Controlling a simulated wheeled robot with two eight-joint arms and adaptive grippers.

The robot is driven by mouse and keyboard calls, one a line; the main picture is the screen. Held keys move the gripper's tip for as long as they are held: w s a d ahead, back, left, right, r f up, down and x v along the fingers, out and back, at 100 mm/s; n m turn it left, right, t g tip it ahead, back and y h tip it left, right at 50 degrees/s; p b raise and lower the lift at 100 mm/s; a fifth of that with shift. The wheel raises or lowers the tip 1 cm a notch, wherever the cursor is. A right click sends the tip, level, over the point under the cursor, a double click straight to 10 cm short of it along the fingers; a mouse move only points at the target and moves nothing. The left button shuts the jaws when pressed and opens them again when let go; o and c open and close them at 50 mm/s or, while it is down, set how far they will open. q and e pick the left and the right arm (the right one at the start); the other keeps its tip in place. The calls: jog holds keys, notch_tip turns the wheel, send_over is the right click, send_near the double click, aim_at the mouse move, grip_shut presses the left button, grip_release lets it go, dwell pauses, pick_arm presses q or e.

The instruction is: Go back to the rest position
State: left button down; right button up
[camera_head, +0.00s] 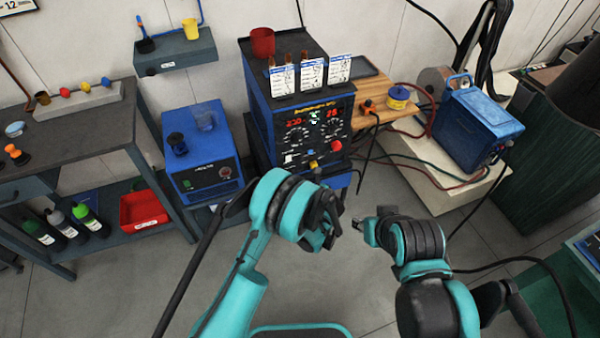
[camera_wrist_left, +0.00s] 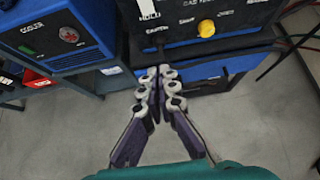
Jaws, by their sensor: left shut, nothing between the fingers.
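My left gripper (camera_head: 330,220) is held above the floor in front of the blue welding machine (camera_head: 318,128), apart from it. In the left wrist view the left gripper (camera_wrist_left: 158,78) has its fingers together with nothing between them. My right gripper (camera_head: 368,228) is to the right of the left one, also over the floor in front of the machine. Its fingers are small and partly hidden by the wrist, so I cannot tell whether it is open or shut.
A blue cooler box (camera_head: 203,160) stands left of the welder. A workbench (camera_head: 70,135) with bottles and a red bin (camera_head: 144,208) below is at left. A wooden shelf (camera_head: 372,100) and a blue unit (camera_head: 478,128) are right. Cables hang near them.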

pick_arm(q)
jog(key=shift+s, duration=0.2)
jog(key=s+a+r+n+g+h, duration=0.1)
jog(key=s+a+r+n, duration=0.3)
jog(key=a+r+n, duration=0.55)
jog(key=s+a+r+n+g, duration=0.1)
jog(key=s+a+r+n, duration=0.4)
jog(key=r, duration=0.8)
jog(key=s+a+r+n+h, duration=0.1)
jog(key=s+a+n, duration=0.3)
jog(key=s+n, duration=0.5)
jog(key=s+a+r+n+h, duration=0.1)
jog(key=s+a+r+n, duration=0.2)
jog(key=s+n, duration=0.6)
jog(key=s+a, duration=0.1)
jog(key=s, duration=0.2)
jog(key=shift+s+r+g, duration=0.15)
jog(key=shift+r+g, duration=0.05)
jog(key=shift+g, duration=0.2)
